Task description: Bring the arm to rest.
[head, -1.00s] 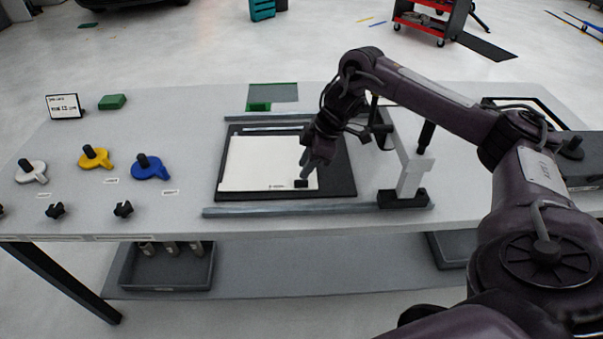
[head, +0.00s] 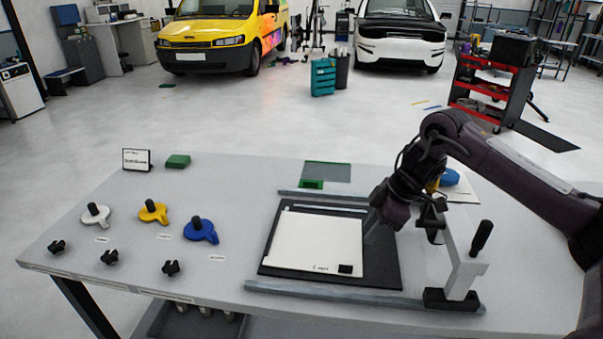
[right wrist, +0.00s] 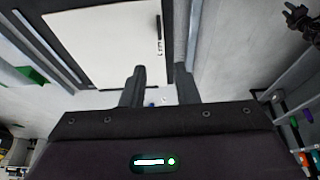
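My right gripper (head: 372,232) hangs over the right part of the black board (head: 385,270), beside the white sheet (head: 318,240). In the right wrist view its two fingers (right wrist: 162,85) stand apart with nothing held between them. The white sheet also shows ahead of the fingers in that view (right wrist: 105,45). A small black block (head: 344,269) lies at the sheet's near right corner. My left gripper is out of view.
A grey stand with a black handle (head: 480,237) rises close to my right arm. Grey rails (head: 320,292) edge the board. White, yellow and blue handled tools (head: 200,232) and black knobs (head: 171,268) lie left. A sign (head: 137,160) and green block (head: 178,161) stand behind.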

